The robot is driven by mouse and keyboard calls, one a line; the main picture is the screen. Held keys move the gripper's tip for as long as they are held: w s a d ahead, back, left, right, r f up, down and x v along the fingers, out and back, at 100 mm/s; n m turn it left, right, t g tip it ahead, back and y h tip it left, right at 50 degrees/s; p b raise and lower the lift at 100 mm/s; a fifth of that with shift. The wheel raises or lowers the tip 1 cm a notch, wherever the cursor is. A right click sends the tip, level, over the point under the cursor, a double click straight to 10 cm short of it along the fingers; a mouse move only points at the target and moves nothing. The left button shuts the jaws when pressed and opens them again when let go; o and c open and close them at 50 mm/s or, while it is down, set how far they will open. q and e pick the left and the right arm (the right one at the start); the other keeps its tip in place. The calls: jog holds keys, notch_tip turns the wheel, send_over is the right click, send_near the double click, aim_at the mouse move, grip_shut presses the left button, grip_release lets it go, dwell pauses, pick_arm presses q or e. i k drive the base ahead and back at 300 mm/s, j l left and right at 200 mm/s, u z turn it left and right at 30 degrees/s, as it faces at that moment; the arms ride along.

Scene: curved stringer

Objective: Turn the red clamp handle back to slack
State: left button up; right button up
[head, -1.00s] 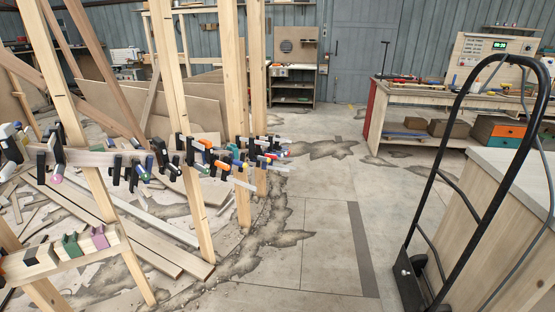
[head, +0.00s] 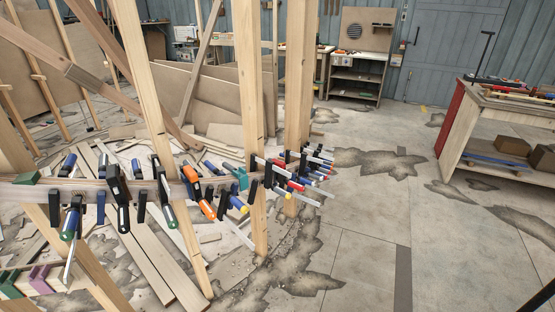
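A row of several clamps is fixed along a curved wooden stringer (head: 90,188) that runs between upright posts at the left and middle of the head view. Their handles are blue, green, orange, yellow and red. An orange-handled clamp (head: 205,207) sits near the middle post. Small red parts (head: 295,186) show in the crowded far group of clamps beside the right-hand post. The clamps overlap there, so I cannot tell which is the red clamp handle or how it is turned. Neither of my grippers is in view.
Upright posts (head: 252,120) stand around the stringer. Loose planks (head: 135,235) lie on the floor behind it. A workbench (head: 460,130) stands at the right and a shelf unit (head: 358,75) at the back. The cracked floor (head: 370,220) at the middle right is clear.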

aim_at(295, 186)
jog(key=i+l+u, duration=0.2)
jog(key=i+l, duration=0.15)
jog(key=i+l+u, duration=0.15)
jog(key=i+l, duration=0.3)
jog(key=i+l+u, duration=0.2)
jog(key=i+l, duration=0.15)
jog(key=l, duration=0.15)
jog(key=i+l+u, duration=0.2)
jog(key=i+l, duration=0.15)
jog(key=l, duration=0.15)
